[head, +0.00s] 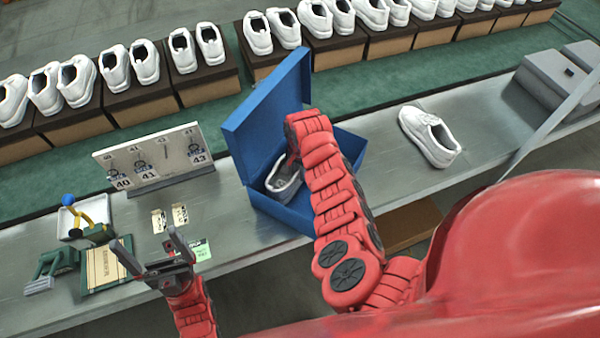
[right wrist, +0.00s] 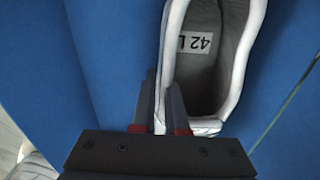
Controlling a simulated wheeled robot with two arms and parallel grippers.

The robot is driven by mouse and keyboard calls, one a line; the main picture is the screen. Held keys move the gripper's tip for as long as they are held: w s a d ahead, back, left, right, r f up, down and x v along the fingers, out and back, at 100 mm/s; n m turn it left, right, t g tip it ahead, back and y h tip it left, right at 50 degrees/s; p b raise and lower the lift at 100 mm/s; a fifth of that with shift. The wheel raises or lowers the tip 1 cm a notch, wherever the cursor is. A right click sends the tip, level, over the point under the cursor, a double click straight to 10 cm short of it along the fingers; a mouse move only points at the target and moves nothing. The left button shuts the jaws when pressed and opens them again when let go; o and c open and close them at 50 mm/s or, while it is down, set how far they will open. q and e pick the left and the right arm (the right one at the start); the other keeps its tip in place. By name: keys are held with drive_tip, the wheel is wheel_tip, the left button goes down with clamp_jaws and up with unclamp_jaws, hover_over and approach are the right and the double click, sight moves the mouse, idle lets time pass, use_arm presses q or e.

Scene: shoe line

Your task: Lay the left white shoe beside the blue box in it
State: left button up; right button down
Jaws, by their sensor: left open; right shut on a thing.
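The blue box (head: 257,120) stands open on the table with its lid raised at the back left. A white shoe (head: 285,187) is inside the box, partly hidden by my right arm. In the right wrist view this shoe (right wrist: 243,70) shows a grey insole with a label reading 42 L. My right gripper (right wrist: 161,100) is shut on the shoe's side wall, with blue box surfaces around it. Whether the sole touches the box floor cannot be told. Another white shoe (head: 428,137) lies on the table right of the box. My left gripper (head: 148,244) is open and empty over the table's front left.
A size-card stand (head: 150,158), labels (head: 160,220), a tray (head: 84,216) with a blue-and-yellow tool and a green-edged pad (head: 106,265) are left of the box. A grey machine (head: 560,85) stands at right. White shoes on boxes line the back.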

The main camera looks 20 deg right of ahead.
drive_tip(key=shift+f, duration=0.1)
drive_tip(key=c, duration=0.9)
unclamp_jaws()
drive_tip(key=shift+o, duration=0.2)
wheel_tip(320, 180, up, 9)
drive_tip(key=shift+r+b, duration=0.15)
drive_tip(key=shift+b, duration=0.95)
wheel_tip(320, 180, up, 8)
drive_tip(key=p, duration=0.4)
